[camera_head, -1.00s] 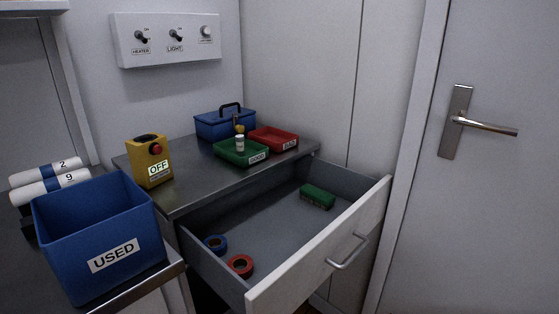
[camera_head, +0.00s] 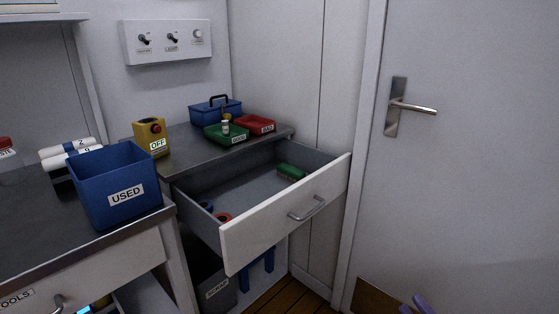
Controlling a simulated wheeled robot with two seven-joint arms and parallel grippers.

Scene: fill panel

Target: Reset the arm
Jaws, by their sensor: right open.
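My right gripper (camera_head: 415,304) shows only as pale purple tips at the bottom edge, right of the middle, in front of the door. Its tips are apart and I see nothing between them. It is well clear of the open drawer (camera_head: 285,219). The rest of my right arm is out of the picture. My left gripper is not in view.
The drawer juts out and holds a green block (camera_head: 291,172), a blue ring (camera_head: 206,205) and a red ring (camera_head: 224,217). A blue USED bin (camera_head: 120,190) stands on the left bench. A grey SCRAP bin (camera_head: 216,285) is below. The door (camera_head: 470,170) is shut.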

